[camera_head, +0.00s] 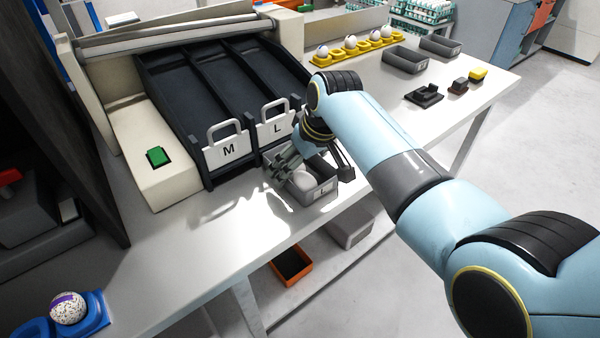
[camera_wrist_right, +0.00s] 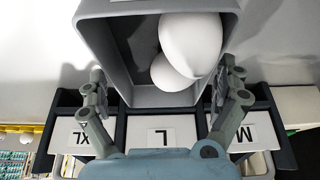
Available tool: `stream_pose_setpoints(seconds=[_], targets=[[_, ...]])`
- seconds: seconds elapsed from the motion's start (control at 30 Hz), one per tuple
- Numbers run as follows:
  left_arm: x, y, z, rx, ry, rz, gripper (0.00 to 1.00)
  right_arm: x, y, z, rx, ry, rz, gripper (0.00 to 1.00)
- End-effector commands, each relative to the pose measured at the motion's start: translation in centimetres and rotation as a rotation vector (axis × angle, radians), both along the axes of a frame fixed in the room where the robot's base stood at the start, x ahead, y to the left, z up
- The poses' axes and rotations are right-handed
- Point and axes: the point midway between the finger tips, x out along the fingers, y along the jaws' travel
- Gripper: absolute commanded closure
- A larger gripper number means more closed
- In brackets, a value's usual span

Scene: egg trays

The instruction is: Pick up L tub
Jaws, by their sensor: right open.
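The L tub (camera_head: 322,191) is a small open grey tub with a label on its front. It stands on the white table before the chute marked L, with white egg (camera_head: 301,181) inside. In the right wrist view the tub (camera_wrist_right: 118,50) holds at least two white eggs (camera_wrist_right: 190,45). My right gripper (camera_head: 312,165) is open at the tub, its fingers (camera_wrist_right: 165,82) spread on either side of the tub's near end. Whether they touch the walls I cannot tell. My left gripper is not in view.
Dark sorting chutes with M (camera_head: 228,150) and L (camera_head: 277,129) plates stand behind the tub. A green button (camera_head: 158,156) is left. More grey tubs (camera_head: 405,60) and a yellow egg tray (camera_head: 362,46) are at the back right. Bare table lies left of the tub.

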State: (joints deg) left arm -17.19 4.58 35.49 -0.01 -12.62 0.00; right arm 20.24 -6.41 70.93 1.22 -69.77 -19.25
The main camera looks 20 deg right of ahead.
Motion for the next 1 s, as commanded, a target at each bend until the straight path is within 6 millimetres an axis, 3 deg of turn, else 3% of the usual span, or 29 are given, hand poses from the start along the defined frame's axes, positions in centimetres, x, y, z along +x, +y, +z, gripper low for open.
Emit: stream_pose_setpoints(seconds=[0.3,0.6,1.0], targets=[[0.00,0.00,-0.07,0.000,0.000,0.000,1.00,0.19,0.05,-0.53,0.000,-0.001,0.000,0.01],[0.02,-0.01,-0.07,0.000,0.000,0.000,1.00,0.17,0.06,-0.53,0.000,0.000,-0.001,0.41],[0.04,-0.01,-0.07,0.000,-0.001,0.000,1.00,0.20,0.08,-0.34,0.001,-0.002,0.000,0.42]])
